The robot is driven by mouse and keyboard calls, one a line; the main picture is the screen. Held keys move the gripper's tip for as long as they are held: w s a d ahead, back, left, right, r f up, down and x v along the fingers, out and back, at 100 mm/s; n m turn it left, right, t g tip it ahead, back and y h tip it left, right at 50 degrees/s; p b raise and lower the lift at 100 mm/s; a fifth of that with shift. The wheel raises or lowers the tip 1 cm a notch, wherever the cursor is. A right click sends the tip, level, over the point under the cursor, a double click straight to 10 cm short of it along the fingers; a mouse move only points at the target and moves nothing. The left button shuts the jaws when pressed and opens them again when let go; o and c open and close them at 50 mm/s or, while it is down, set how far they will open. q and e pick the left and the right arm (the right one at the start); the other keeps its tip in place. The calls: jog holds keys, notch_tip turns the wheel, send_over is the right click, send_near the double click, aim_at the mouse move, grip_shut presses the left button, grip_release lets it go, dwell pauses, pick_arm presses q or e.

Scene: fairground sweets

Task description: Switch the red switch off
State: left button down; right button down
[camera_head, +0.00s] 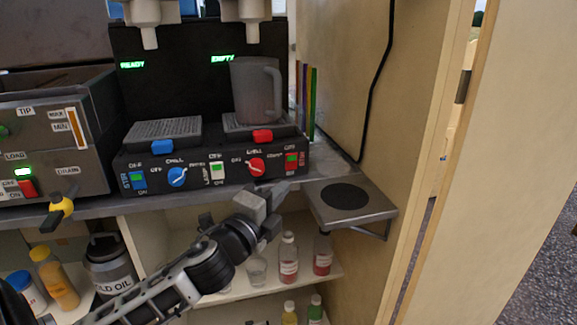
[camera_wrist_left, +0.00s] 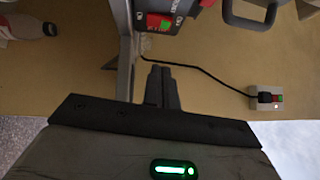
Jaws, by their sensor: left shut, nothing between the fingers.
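A red switch (camera_head: 291,161) sits at the right end of the black drink machine's front panel, with a small OFF label above it. It also shows in the left wrist view (camera_wrist_left: 158,23), with a green part beside the red. Which way it is set I cannot tell. My left gripper (camera_head: 281,190) is in front of and below the panel, near this switch and apart from it. In the left wrist view my left gripper's fingers (camera_wrist_left: 161,72) are together with nothing between them. My right gripper is in neither view.
A grey jug (camera_head: 256,90) stands on the machine's right drip tray, above a red lever (camera_head: 262,136). A metal shelf with a black disc (camera_head: 345,196) juts out at right. Bottles (camera_head: 289,259) stand below. A wall box (camera_wrist_left: 266,96) holds a plug and cable.

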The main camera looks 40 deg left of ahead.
aim_at(289, 168)
pick_arm(q)
jog(key=w+a, duration=0.1)
jog(key=w, duration=0.1)
jog(key=w+a, duration=0.1)
jog(key=w, duration=0.2)
jog(key=w+a+r, duration=0.1)
jog(key=w, duration=0.1)
jog(key=shift+w, duration=0.35)
jog(key=shift+w+a, duration=0.2)
jog(key=shift+w, duration=0.05)
